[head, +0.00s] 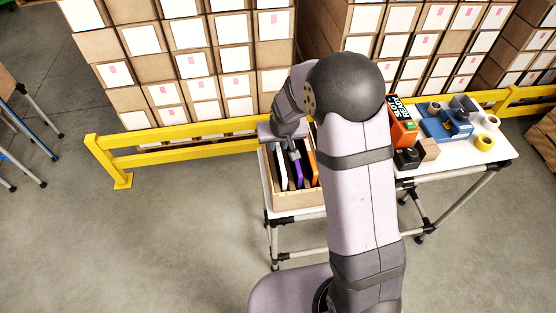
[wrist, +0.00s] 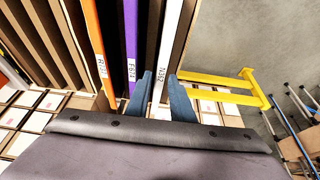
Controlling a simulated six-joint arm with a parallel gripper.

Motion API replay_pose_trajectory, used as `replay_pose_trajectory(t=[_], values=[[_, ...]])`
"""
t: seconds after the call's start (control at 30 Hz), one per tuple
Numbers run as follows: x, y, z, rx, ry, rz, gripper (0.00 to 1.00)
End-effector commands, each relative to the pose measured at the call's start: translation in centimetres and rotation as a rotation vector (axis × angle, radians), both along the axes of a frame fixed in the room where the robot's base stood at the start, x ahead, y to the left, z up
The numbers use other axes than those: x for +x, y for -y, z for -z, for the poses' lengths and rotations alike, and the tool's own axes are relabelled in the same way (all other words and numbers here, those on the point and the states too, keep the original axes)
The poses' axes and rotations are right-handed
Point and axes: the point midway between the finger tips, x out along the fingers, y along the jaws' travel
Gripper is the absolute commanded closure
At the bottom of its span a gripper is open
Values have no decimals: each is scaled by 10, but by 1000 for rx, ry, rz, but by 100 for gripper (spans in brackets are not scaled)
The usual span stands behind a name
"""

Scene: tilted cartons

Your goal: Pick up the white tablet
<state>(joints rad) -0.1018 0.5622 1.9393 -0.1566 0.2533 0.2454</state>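The white tablet (head: 281,170) stands on edge at the left of a cardboard carton (head: 296,200) in the head view. In the wrist view the white tablet (wrist: 170,38), with a label that seems to read N3S2, runs up between the two blue fingers of my gripper (wrist: 160,92). The fingers lie close on either side of it; I cannot tell whether both touch it. A purple tablet (wrist: 132,35) stands beside it, close to the left finger, and an orange one (wrist: 94,40) lies farther left. My gripper (head: 292,149) is over the carton in the head view.
Cardboard dividers (wrist: 60,45) separate the slots. The carton stands on a white table (head: 455,160) with a blue bin (head: 445,125), tape rolls (head: 484,143) and an orange box (head: 402,128) at right. A yellow rail (head: 180,158) runs behind. My arm hides the carton's right part.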

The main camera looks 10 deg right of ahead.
Motion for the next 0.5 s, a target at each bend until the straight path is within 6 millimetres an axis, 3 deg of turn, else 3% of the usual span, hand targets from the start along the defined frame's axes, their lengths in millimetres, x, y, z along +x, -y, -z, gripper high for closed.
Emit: replay_pose_trajectory(t=[0.23,0.5], values=[[10,-1,22,0,-2,1,79],[14,-1,31,0,1,0,79]])
